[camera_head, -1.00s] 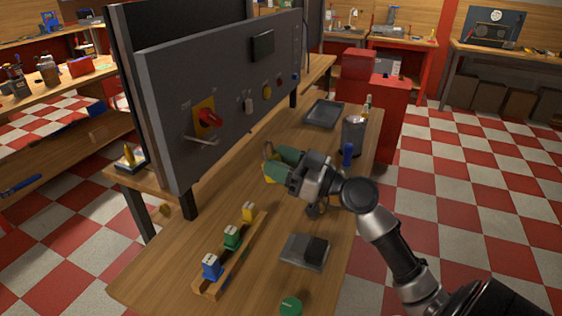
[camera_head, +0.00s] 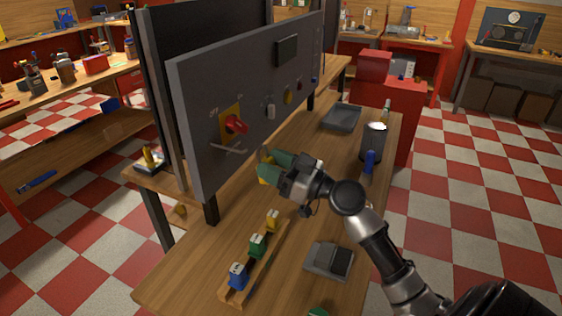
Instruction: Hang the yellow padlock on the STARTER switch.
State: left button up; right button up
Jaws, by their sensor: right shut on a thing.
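My right gripper (camera_head: 276,166), with green fingers, is shut on the yellow padlock (camera_head: 264,174). The padlock's body is mostly hidden by the fingers, and its shackle points up. The gripper is in front of the grey panel (camera_head: 205,165), below and to the right of a red rotary switch (camera_head: 236,125) on a yellow plate. A pale metal bar (camera_head: 229,149) sticks out below that switch. The padlock appears apart from the switch. Panel lettering is too small to read, so I cannot tell which control is marked STARTER.
A wooden rack (camera_head: 252,277) with blue, green and yellow pieces stands on the bench, near a grey device (camera_head: 329,262). A dark tray (camera_head: 341,118), a dark cylinder (camera_head: 373,142) and a blue object (camera_head: 369,162) are farther back. Bare bench lies between rack and panel.

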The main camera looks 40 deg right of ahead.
jog(key=shift+f+p+x, duration=0.25)
jog(key=shift+p+x, duration=0.4)
jog(key=shift+x, duration=0.65)
jog(key=shift+w+a+f+b, duration=0.15)
jog(key=shift+w+a+f, duration=0.2)
jog(key=shift+w, duration=0.35)
jog(key=shift+w+a+f+b, duration=0.1)
jog(key=shift+w+a+f, duration=0.1)
jog(key=shift+w+a, duration=0.4)
jog(key=shift+w+a+f+b, duration=0.15)
jog(key=shift+w+a+f, duration=0.15)
jog(key=shift+w, duration=0.45)
jog(key=o, duration=1.1)
